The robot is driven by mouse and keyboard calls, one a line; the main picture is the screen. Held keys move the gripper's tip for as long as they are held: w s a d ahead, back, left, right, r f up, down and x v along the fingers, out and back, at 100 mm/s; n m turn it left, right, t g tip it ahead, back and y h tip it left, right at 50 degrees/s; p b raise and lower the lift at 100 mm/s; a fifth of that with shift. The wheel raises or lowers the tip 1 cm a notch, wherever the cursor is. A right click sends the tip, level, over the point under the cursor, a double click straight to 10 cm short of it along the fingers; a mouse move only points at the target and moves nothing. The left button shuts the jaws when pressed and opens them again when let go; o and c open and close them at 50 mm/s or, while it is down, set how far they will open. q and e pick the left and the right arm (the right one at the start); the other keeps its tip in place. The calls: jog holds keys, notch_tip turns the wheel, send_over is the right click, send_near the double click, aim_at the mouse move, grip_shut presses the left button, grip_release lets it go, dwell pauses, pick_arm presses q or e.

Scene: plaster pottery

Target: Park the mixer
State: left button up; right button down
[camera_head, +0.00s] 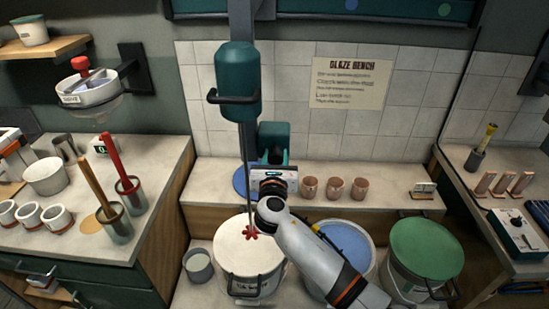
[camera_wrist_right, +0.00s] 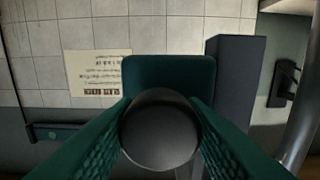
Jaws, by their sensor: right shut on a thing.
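The mixer has a teal motor head (camera_head: 234,80) with a black bar handle (camera_head: 234,97), mounted on a dark vertical column. Its thin shaft runs down to a red paddle (camera_head: 250,232), which shows against the pale surface of the white bucket (camera_head: 247,275). I cannot tell how high the paddle is above that surface. My right gripper (camera_head: 274,158) is right of the column, facing the wall. In the right wrist view its teal fingers are shut on a dark round knob (camera_wrist_right: 160,132), with a teal block (camera_wrist_right: 168,76) behind it. The knob is hidden in the head view. My left gripper is not in view.
A blue-topped bucket (camera_head: 345,243) is partly behind my right arm; a green-lidded bucket (camera_head: 425,248) stands right of it. Several clay cups (camera_head: 334,188) stand on the back ledge. A small grey pail (camera_head: 198,266) is left of the white bucket. Benches flank both sides.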

jog(key=c, duration=0.9)
grip_release()
jog(key=shift+d, duration=0.15)
jog(key=s+b, duration=0.1)
jog(key=s, duration=1.1)
jog(key=shift+d, duration=0.15)
